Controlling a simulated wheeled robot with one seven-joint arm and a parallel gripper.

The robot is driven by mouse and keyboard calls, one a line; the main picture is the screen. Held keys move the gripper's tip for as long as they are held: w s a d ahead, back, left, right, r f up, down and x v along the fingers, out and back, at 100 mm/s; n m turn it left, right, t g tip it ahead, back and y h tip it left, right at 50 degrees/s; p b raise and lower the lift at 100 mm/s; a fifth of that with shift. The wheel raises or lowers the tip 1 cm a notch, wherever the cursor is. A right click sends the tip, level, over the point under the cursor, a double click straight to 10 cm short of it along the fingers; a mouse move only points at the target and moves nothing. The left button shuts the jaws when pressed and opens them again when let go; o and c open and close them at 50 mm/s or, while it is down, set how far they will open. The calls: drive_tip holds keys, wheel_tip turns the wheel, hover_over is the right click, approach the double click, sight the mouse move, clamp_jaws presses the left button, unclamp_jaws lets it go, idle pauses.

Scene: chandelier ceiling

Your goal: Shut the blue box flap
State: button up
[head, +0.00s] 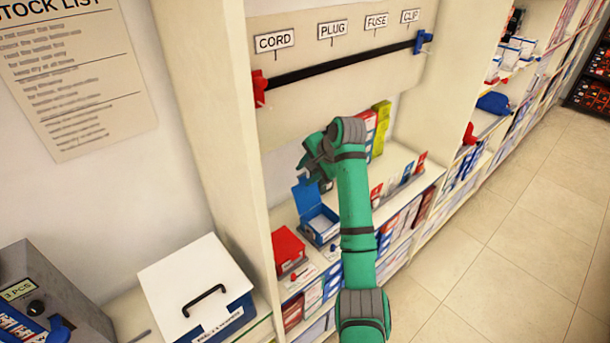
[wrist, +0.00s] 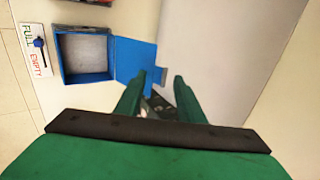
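The blue box (head: 319,222) stands on the shelf, left of my green arm in the head view. Its flap (head: 305,195) stands up, so the box is open. In the head view my gripper (head: 312,165) is just above the flap.
A red box (head: 287,248) sits left of the blue box. A yellow box (head: 381,125) stands at the shelf's back. The upright shelf panel (head: 215,130) is at the left. A FULL/EMPTY label (wrist: 36,50) is beside the box. The floor (head: 510,230) at right is clear.

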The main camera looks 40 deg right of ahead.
drive_tip(key=shift+x, duration=0.9)
clamp_jaws()
drive_tip(key=shift+w+r, duration=0.1)
